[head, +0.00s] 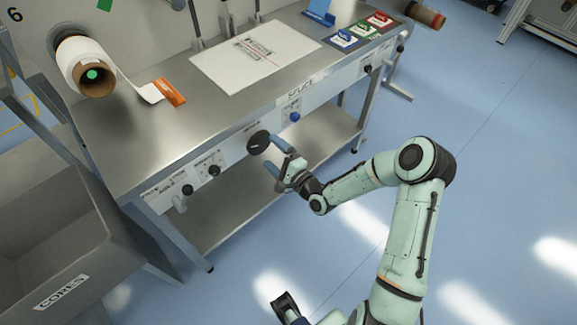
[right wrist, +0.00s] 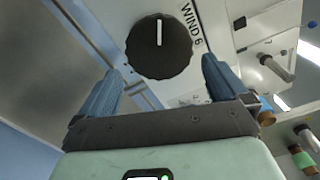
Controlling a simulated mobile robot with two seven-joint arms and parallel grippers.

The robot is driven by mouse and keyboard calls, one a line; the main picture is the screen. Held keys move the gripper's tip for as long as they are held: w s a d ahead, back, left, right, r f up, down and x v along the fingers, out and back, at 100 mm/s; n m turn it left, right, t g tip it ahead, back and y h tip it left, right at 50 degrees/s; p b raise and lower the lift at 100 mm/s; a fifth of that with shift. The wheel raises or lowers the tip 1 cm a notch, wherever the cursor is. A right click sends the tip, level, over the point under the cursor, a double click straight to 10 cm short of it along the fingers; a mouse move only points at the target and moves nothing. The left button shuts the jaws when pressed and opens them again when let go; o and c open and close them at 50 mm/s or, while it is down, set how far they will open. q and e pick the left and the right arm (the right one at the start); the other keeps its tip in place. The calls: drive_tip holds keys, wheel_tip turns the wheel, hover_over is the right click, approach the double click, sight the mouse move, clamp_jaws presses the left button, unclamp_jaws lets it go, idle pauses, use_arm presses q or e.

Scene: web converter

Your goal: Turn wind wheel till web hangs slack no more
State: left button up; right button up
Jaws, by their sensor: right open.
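The wind wheel is a black ribbed knob (head: 259,142) on the front panel of the steel bench. The right wrist view shows this knob (right wrist: 158,47) with a white pointer line upright and "WIND 6" beside it. My right gripper (head: 273,156) is open in front of the knob. Its blue fingers stand to either side and below the knob in the wrist view, and I see no grip on it. The white web (head: 143,90) runs from a roll (head: 88,68) and curves down to an orange end piece on the bench top. A dark part of mine at the bottom edge is unclear.
Smaller black knobs (head: 214,171) and a blue knob (head: 295,117) share the panel. A printed white sheet (head: 255,55) lies on the bench. A grey cores bin (head: 62,292) stands at the lower left. The blue floor to the right is open.

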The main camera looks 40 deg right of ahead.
use_arm(q)
drive_tip(key=shift+s+r, duration=0.1)
use_arm(e)
drive_tip(key=s, duration=0.8)
drive_tip(key=shift+d, duration=0.3)
idle(0.5)
